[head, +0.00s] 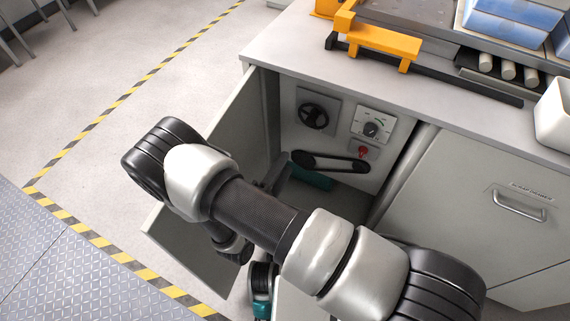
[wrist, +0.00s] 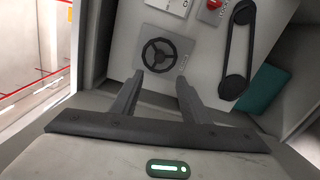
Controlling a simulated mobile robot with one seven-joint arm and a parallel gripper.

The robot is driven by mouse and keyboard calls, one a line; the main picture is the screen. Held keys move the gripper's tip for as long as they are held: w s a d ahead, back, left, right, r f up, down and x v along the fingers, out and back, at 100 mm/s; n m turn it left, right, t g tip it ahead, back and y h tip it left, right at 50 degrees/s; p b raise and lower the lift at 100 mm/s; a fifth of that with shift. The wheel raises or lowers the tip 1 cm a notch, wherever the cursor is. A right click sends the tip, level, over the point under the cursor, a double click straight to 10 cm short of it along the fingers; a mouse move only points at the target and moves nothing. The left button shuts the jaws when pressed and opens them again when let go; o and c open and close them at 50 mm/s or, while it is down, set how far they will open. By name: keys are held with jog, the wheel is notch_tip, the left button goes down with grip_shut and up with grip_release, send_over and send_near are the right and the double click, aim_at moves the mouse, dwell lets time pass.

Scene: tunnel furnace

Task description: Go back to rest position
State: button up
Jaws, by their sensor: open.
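My gripper (wrist: 160,88) is open and empty in the wrist view, its two fingers apart and pointing into an open cabinet. In the head view my arm reaches down to the cabinet opening and hides most of the gripper. A black handwheel (head: 313,115) on a grey plate is on the cabinet's back panel; it also shows in the wrist view (wrist: 159,55), beyond the left fingertip. The fingers appear apart from it, though the gap is hard to judge.
The cabinet door (head: 240,118) stands open on the left. Inside are a dial (head: 371,129), a red knob (head: 363,151), a black belt (head: 330,162) and a teal part (head: 310,176). A closed door with a handle (head: 519,206) is at right. The floor (head: 130,50) at left is clear.

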dwell(0.3)
jog(key=w+d+r+m+g+h, duration=0.2)
jog(key=d+r+m+g+h, duration=0.35)
jog(key=r, duration=0.35)
jog(key=s+d+r+m+g+y, duration=0.2)
jog(key=s+d+r+m+g, duration=0.25)
jog(key=d+r, duration=0.3)
jog(key=s+d+r+m+g+y, duration=0.3)
jog(key=s+d+r+g, duration=0.3)
jog(key=r, duration=0.3)
jog(key=s+r+m+t+y, duration=0.2)
jog(key=s+r+t+y, duration=0.4)
jog(key=r, duration=0.6)
notch_tip(320, 180, up, 22)
jog(key=g+y+p, duration=0.1)
jog(key=p, duration=2.1)
jog(key=shift+a, duration=0.3)
jog(key=shift+c, duration=0.3)
